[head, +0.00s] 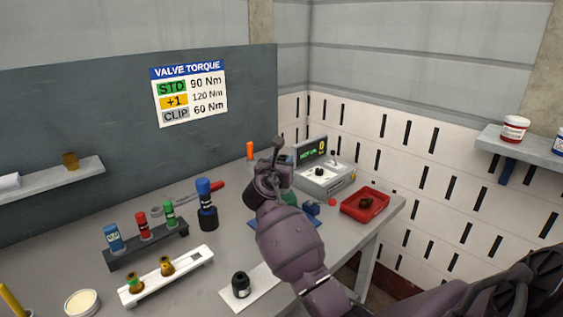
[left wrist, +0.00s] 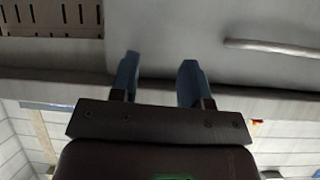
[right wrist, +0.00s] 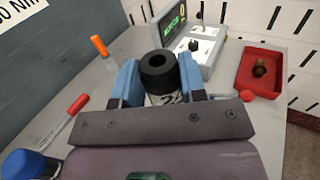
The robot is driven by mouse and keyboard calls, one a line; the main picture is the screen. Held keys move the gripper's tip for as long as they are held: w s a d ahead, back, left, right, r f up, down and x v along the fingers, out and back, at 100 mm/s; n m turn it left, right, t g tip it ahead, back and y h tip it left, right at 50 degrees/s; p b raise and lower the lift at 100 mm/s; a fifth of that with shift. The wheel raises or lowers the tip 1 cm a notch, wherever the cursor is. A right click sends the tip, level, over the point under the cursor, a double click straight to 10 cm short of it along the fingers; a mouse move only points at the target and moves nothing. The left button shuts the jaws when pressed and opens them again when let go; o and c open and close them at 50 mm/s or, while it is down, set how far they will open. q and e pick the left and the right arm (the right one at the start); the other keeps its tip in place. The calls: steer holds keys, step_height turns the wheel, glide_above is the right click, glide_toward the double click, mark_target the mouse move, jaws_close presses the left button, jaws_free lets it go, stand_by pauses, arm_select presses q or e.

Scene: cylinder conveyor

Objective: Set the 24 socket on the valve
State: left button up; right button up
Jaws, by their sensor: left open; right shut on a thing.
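My right gripper (right wrist: 160,85) is shut on a black socket (right wrist: 159,68) with a round opening on top. Its white band is partly hidden, and the digits on it look like 24. In the head view, my right gripper (head: 270,180) is over the far right of the bench, beside the grey display box. My left gripper (left wrist: 158,82) is open and empty in the left wrist view, and is not in the head view.
A display box (head: 325,178) and a red tray (head: 366,204) holding a brown part stand at the right. A dark rack (head: 148,251) of coloured cylinders, a blue-topped tool (head: 205,200) and a white holder (head: 190,275) stand left. A black piece (head: 240,284) sits on a white mat.

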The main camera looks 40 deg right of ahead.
steer(key=shift+f+b, duration=0.35)
steer(key=shift+f, duration=0.8)
steer(key=o, duration=1)
steer(key=shift+o, duration=0.4)
steer(key=shift+r+p, duration=1.4)
steer(key=shift+p, duration=0.4)
steer(key=shift+r+p, duration=0.65)
steer(key=shift+p, duration=0.3)
steer(key=shift+r, duration=0.95)
